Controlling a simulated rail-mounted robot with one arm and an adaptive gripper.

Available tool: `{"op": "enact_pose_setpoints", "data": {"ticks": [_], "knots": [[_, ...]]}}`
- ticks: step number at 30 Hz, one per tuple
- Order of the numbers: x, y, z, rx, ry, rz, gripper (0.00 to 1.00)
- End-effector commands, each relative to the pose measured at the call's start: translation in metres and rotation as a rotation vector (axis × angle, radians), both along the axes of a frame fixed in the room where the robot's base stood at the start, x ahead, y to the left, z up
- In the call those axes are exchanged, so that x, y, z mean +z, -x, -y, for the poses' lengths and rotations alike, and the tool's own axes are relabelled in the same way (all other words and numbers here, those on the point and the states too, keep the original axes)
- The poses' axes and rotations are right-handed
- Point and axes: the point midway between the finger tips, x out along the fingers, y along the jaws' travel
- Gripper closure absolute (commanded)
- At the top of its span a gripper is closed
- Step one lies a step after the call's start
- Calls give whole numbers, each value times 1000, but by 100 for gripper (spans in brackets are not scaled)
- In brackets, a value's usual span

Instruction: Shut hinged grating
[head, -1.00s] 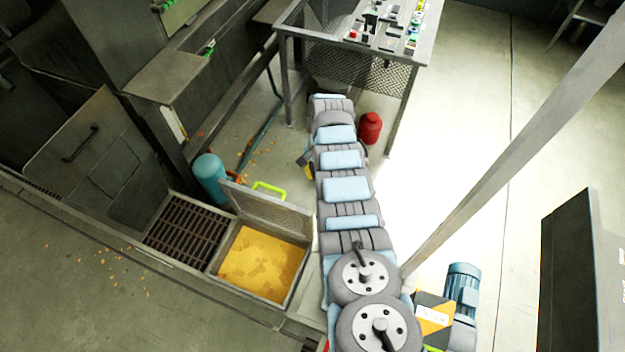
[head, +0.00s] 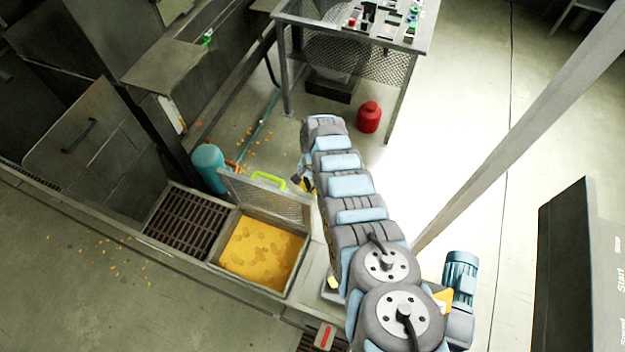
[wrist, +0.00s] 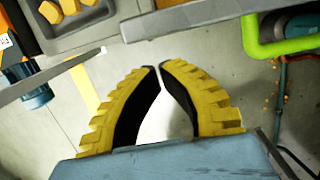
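The hinged grating (head: 265,202), a mesh panel in a metal frame, stands raised and tilted at the back edge of the pit filled with yellow material (head: 262,250). Its bright green handle (head: 268,180) is on its upper edge. In the wrist view the grating's edge (wrist: 190,20) and the green handle (wrist: 252,42) cross the top. My gripper (wrist: 161,67) has yellow ribbed fingers with black pads; the tips meet with nothing between them. In the head view it is mostly hidden by my arm, just right of the handle and apart from it.
A slatted floor grate (head: 187,223) lies left of the pit. A teal cylinder (head: 208,168) stands behind it. A red canister (head: 369,117) stands near the mesh-sided control table (head: 345,62). A diagonal beam (head: 520,130) and blue motor (head: 461,270) are at right. Floor behind my arm is open.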

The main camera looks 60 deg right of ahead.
Motion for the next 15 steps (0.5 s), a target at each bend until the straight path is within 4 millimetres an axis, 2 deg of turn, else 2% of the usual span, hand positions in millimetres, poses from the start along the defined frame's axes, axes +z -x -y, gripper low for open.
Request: {"op": "enact_pose_setpoints", "data": {"ticks": [6, 15], "knots": [[0, 3, -10, 0, -4, -1, 100], [0, 3, -12, -3, 0, 1, 100]]}}
